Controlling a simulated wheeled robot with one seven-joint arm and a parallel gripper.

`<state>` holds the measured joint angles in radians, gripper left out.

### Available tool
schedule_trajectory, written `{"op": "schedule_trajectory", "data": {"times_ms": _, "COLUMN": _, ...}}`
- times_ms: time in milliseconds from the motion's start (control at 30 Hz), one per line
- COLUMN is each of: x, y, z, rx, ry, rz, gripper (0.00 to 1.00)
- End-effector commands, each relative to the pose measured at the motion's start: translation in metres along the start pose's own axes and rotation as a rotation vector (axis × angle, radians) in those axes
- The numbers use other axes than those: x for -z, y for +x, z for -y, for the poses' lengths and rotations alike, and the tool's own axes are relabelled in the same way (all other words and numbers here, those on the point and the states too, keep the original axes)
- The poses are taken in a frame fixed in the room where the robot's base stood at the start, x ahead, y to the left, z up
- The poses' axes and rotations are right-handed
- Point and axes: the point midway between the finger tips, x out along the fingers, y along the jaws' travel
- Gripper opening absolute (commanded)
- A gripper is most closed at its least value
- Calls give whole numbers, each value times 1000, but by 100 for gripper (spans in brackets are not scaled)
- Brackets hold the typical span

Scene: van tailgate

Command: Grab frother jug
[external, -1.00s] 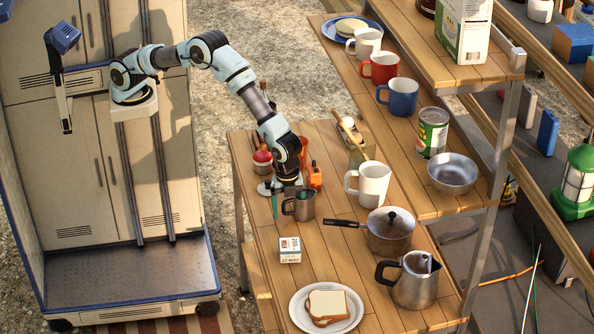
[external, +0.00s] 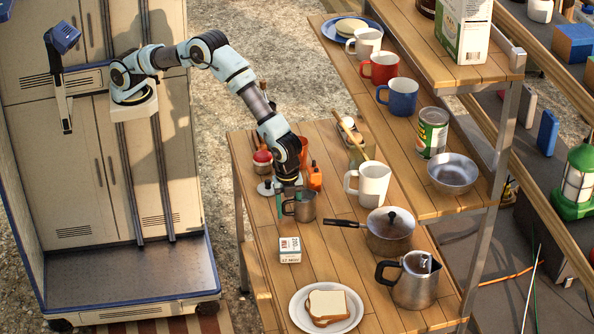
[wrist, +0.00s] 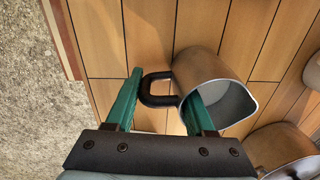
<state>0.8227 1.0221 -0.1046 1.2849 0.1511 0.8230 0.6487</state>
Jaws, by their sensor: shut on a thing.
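The frother jug is a small grey metal jug (external: 303,207) with a dark handle, standing upright on the wooden table. It also shows in the wrist view (wrist: 208,68), with its black handle (wrist: 150,88) toward the left. My gripper (external: 290,203) points down at it, and its green fingers show in the wrist view (wrist: 160,103). The left finger is outside the handle; the right finger reaches inside the jug's rim. The gripper is shut on the jug's handle side. Whether the jug is lifted at all cannot be told.
A lidded saucepan (external: 390,237) stands right of the jug, its handle reaching toward it. A small carton (external: 290,250) is in front. An orange item (external: 314,178) is close behind. A white mug (external: 373,186) stands behind right. A metal pot (external: 413,282) stands front right.

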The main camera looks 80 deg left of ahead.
Motion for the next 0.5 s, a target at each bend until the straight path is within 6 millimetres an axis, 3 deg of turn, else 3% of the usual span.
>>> {"op": "schedule_trajectory", "data": {"times_ms": 500, "x": 0, "y": -4, "z": 1, "rx": 2, "ry": 0, "rz": -2, "gripper": 0}}
